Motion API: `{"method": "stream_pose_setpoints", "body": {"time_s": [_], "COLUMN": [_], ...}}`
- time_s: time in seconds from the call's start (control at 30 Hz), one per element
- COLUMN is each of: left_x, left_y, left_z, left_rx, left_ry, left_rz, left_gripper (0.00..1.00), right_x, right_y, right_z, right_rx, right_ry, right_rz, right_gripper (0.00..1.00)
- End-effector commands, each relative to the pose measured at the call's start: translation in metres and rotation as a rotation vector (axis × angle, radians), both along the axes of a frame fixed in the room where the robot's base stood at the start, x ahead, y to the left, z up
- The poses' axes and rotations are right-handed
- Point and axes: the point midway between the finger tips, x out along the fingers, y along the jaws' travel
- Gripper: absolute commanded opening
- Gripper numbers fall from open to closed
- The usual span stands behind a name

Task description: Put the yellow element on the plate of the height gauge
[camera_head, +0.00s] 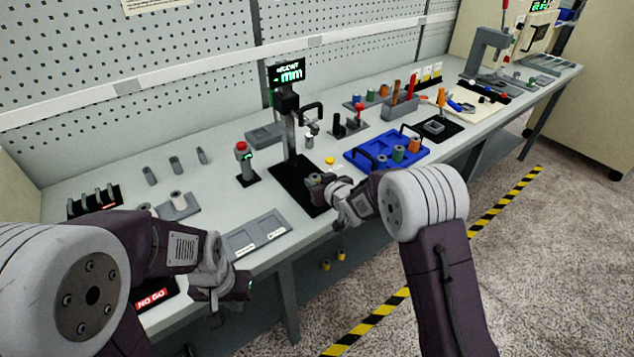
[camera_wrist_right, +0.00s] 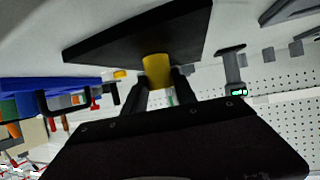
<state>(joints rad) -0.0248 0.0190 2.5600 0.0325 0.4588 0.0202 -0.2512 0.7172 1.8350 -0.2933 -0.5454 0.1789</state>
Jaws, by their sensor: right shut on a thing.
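The height gauge stands at the bench's middle, with a lit display (camera_head: 288,73) on a post above a flat black plate (camera_head: 287,178). My right gripper (camera_head: 316,181) is over the plate's near right part. In the right wrist view its two fingers (camera_wrist_right: 158,90) are shut on the yellow element (camera_wrist_right: 157,70), a short cylinder. The black plate (camera_wrist_right: 110,45) is directly beyond the element; I cannot tell whether they touch. In the head view the held element is hidden by the gripper. My left gripper (camera_head: 232,288) hangs at the bench's front edge, its jaws unclear.
Another yellow piece (camera_head: 330,160) is beside the plate. A blue tray (camera_head: 408,160) with coloured cylinders is to the right. A red-topped device (camera_head: 243,165) stands left of the gauge, and a grey two-slot tray (camera_head: 256,236) lies in front. Several grey cylinders are at the left.

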Motion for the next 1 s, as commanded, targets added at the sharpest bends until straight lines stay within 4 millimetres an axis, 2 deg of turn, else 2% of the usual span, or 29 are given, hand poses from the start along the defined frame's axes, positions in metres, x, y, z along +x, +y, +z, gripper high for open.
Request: {"method": "stream_pose_setpoints", "body": {"time_s": [0.3, 0.33, 0.4, 0.67, 0.77, 0.87, 1.0], "left_x": [0.0, 0.0, 0.0, 0.0, 0.0, 0.0, 0.0], "left_y": [0.0, 0.0, 0.0, 0.0, 0.0, 0.0, 0.0], "left_z": [-0.005, -0.004, -0.003, -0.003, 0.005, 0.0, -0.001], "left_rx": [0.0, 0.0, 0.0, 0.0, 0.0, 0.0, 0.0], "left_ry": [0.0, 0.0, 0.0, 0.0, 0.0, 0.0, 0.0], "left_rz": [0.0, 0.0, 0.0, 0.0, 0.0, 0.0, 0.0], "left_gripper": [0.0, 0.0, 0.0, 0.0, 0.0, 0.0, 0.0], "right_x": [0.0, 0.0, 0.0, 0.0, 0.0, -0.013, -0.042], "right_y": [0.0, 0.0, 0.0, 0.0, 0.0, -0.006, -0.019], "right_z": [-0.004, -0.003, -0.002, -0.002, 0.007, 0.01, 0.025], "right_rx": [0.001, 0.0, 0.0, 0.0, 0.001, 0.0, 0.001], "right_ry": [-0.002, -0.001, -0.001, -0.001, -0.002, -0.002, -0.002], "right_rz": [0.0, 0.0, 0.0, 0.0, 0.0, -0.001, 0.0], "right_gripper": [0.0, 0.41, 0.55, 0.55, 0.55, 0.55, 0.55]}}
